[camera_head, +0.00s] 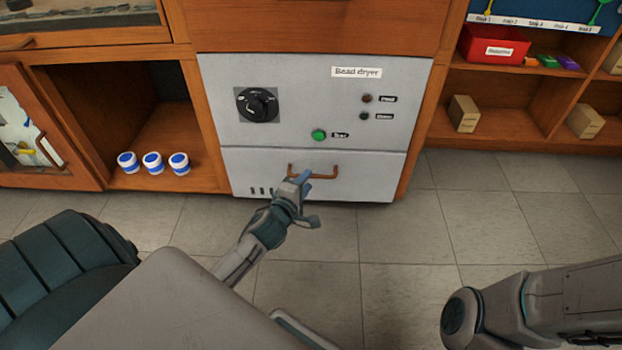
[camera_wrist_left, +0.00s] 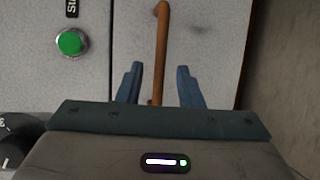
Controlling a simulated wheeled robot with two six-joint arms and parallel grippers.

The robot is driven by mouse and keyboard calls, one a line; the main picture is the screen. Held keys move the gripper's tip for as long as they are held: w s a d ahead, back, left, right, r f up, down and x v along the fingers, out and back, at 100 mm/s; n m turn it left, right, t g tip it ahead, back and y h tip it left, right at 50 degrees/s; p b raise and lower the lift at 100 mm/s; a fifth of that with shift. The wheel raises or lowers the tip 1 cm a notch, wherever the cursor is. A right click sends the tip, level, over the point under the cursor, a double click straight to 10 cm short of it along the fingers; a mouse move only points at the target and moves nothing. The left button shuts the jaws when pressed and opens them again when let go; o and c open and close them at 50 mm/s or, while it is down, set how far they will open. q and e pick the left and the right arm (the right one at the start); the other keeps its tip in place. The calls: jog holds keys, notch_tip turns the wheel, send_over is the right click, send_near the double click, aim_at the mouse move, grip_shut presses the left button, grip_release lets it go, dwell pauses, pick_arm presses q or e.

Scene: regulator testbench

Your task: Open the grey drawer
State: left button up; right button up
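The grey drawer (camera_head: 357,178) is the lower front of the bead dryer and looks flush with the panel above it. Its copper-brown bar handle (camera_head: 325,176) runs sideways across the drawer's upper part. My left gripper (camera_head: 307,181) is at the left part of the handle. In the left wrist view the handle (camera_wrist_left: 161,50) runs between the two blue fingers of the open left gripper (camera_wrist_left: 160,85), with gaps on both sides. The drawer front (camera_wrist_left: 205,35) fills the area behind it. My right gripper is not in view; only part of my right arm shows at lower right.
The dryer panel (camera_head: 300,90) above has a black dial (camera_head: 257,104) and a green button (camera_head: 319,135). Several white-and-blue jars (camera_head: 152,162) stand in the left cubby. Shelves with a red bin (camera_head: 494,45) are at right. The tiled floor (camera_head: 400,235) before the drawer is clear.

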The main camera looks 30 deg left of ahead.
pick_arm(q)
jog(key=shift+b+x, duration=0.45)
jog(key=shift+x, duration=1.4)
jog(key=shift+f, duration=0.1)
grip_shut()
